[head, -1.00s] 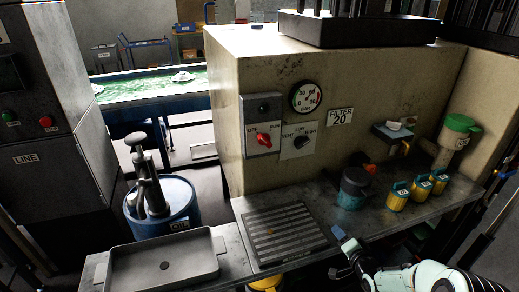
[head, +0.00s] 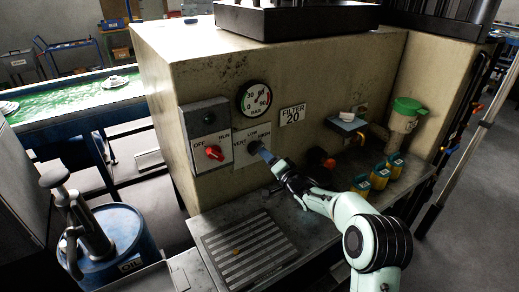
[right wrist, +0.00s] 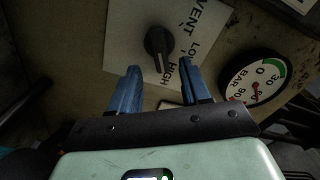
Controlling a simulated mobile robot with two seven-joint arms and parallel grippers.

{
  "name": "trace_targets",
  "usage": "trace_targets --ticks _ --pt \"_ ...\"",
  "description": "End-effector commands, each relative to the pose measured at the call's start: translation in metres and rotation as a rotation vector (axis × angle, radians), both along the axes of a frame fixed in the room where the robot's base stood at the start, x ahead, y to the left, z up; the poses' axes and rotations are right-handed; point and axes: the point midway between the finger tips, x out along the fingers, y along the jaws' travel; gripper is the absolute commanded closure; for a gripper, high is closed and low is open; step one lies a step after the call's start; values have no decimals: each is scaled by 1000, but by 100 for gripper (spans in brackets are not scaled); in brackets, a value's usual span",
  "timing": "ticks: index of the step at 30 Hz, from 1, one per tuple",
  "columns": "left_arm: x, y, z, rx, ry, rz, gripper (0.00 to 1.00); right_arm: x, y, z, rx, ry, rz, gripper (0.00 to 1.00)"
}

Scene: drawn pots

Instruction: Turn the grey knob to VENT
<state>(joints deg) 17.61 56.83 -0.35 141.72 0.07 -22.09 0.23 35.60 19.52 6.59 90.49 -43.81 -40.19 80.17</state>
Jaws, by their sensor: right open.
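The grey knob (right wrist: 158,42) is dark grey and sits on a pale plate marked VENT, LOW and HIGH. In the right wrist view its bar points down, toward the HIGH side. In the head view the knob (head: 253,147) is partly hidden by the gripper. My right gripper (right wrist: 161,76) is open, its two blue fingers spread either side of the knob's line, with the tips just short of it. In the head view the right gripper (head: 266,156) is close to the plate from the right. My left gripper is not in view.
A red knob (head: 214,152) on the OFF/RUN plate is left of the grey knob. A round pressure gauge (head: 256,98) is above. A slatted grate (head: 245,252) lies on the bench below. Yellow canisters (head: 380,176) stand to the right.

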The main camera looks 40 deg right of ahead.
Motion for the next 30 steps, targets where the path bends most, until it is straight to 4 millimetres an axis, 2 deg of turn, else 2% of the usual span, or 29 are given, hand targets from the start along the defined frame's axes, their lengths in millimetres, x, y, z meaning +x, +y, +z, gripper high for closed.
trace_targets --ticks 3,9,21,25,26,30 --pt "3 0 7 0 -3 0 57 23 -2 2 1 -1 2 53" --pt "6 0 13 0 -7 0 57 45 -4 1 1 0 1 53" --pt "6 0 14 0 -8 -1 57 50 -5 0 0 1 0 53" --pt "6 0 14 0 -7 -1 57 50 -5 0 0 0 1 96" --pt "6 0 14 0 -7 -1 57 50 -5 0 0 0 1 100" --pt "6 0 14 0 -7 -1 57 50 -5 0 -1 0 0 100"
